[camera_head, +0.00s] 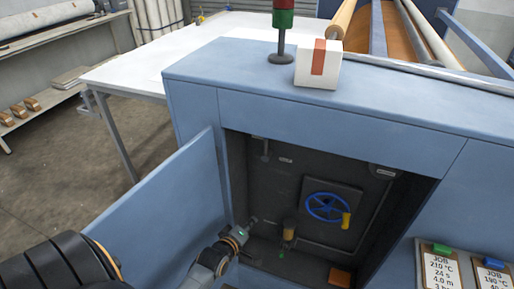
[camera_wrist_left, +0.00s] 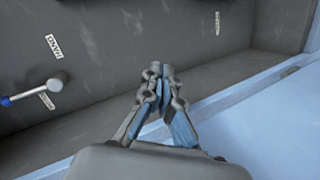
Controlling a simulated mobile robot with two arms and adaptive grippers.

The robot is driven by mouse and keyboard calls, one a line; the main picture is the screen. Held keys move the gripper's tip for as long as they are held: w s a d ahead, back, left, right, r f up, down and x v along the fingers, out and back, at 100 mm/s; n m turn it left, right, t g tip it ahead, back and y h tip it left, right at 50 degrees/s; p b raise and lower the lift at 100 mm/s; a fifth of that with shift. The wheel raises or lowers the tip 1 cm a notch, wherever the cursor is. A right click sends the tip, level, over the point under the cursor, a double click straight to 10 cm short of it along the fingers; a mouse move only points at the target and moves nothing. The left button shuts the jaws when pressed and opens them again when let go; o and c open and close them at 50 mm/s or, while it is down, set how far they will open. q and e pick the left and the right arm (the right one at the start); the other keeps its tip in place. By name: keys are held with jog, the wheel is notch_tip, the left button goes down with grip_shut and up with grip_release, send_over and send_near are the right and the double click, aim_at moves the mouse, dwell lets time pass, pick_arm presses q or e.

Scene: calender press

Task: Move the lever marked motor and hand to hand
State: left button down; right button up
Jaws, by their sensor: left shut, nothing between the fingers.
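A second small label (camera_wrist_left: 46,100) sits next to the knob, too blurred to read surely. My left gripper (camera_wrist_left: 166,77) is shut and empty, to the right of the knob and apart from it. In the head view my left gripper (camera_head: 251,222) is inside the low left part of the open cabinet. I cannot surely pick out the lever there. My right gripper is not in view.
The open blue door (camera_head: 182,205) stands left of my left arm. Inside the cabinet are a blue handwheel (camera_head: 327,208) with a yellow knob, a yellow fitting (camera_head: 289,231) and an orange block (camera_head: 340,277). A white box (camera_head: 317,66) stands on top.

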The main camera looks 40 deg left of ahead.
pick_arm(q)
jog(key=w+a+r+n+t+y, duration=0.1)
jog(key=a+r+n+t, duration=0.15)
jog(key=r, duration=0.85)
jog(key=w+a+r+n+t+y, duration=0.1)
jog(key=a+r+n+t, duration=0.15)
jog(key=r, duration=0.75)
jog(key=p+x, duration=0.2)
jog(key=x, duration=0.7)
jog(key=shift+w+d+n+g, duration=0.3)
jog(key=shift+w+n, duration=0.1)
jog(key=shift+w, duration=0.05)
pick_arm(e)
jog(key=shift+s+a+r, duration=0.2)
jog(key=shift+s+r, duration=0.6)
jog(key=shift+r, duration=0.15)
